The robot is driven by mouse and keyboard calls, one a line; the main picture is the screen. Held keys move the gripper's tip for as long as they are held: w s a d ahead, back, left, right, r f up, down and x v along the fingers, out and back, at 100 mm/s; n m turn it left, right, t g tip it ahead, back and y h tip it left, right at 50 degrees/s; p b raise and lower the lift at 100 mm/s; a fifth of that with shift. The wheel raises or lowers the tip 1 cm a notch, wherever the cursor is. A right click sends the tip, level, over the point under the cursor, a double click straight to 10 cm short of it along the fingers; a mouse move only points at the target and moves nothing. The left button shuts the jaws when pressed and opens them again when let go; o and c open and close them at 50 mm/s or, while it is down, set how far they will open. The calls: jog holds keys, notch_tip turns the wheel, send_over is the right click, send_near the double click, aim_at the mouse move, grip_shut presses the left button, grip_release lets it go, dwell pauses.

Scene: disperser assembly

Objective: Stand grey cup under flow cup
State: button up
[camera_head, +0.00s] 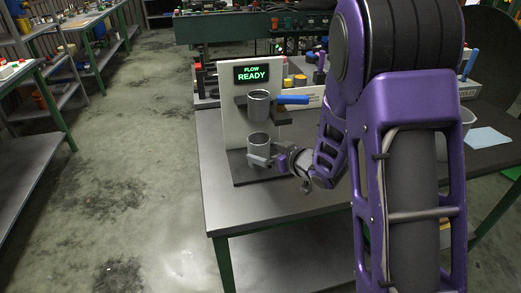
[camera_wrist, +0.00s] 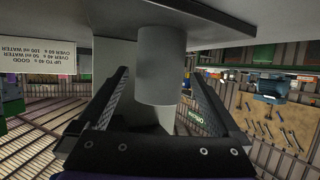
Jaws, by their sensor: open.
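The grey cup (camera_head: 258,146) stands upright on the dark base (camera_head: 243,178) of the flow stand, below the flow cup (camera_head: 259,105). The flow cup sits in a dark shelf with a blue handle (camera_head: 293,100) out to the right. My gripper (camera_head: 264,161) is open at the grey cup's lower part. In the wrist view, which is upside down, the grey cup (camera_wrist: 161,78) is between the two spread fingers of my gripper (camera_wrist: 160,100), with gaps showing on both sides. The inside of the grey cup is hard to make out.
The stand's pale back panel (camera_head: 237,126) carries a display (camera_head: 253,73) reading "FLOW READY". The metal table (camera_head: 225,207) is clear in front of the stand. Jars (camera_head: 300,81) and a rack stand behind. A blue cloth (camera_head: 488,137) lies at right.

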jog(key=v, duration=0.8)
jog(key=shift+s+d+p, duration=0.2)
jog(key=shift+p, duration=0.2)
jog(key=shift+w+r, duration=0.1)
jog(key=shift+r, duration=0.05)
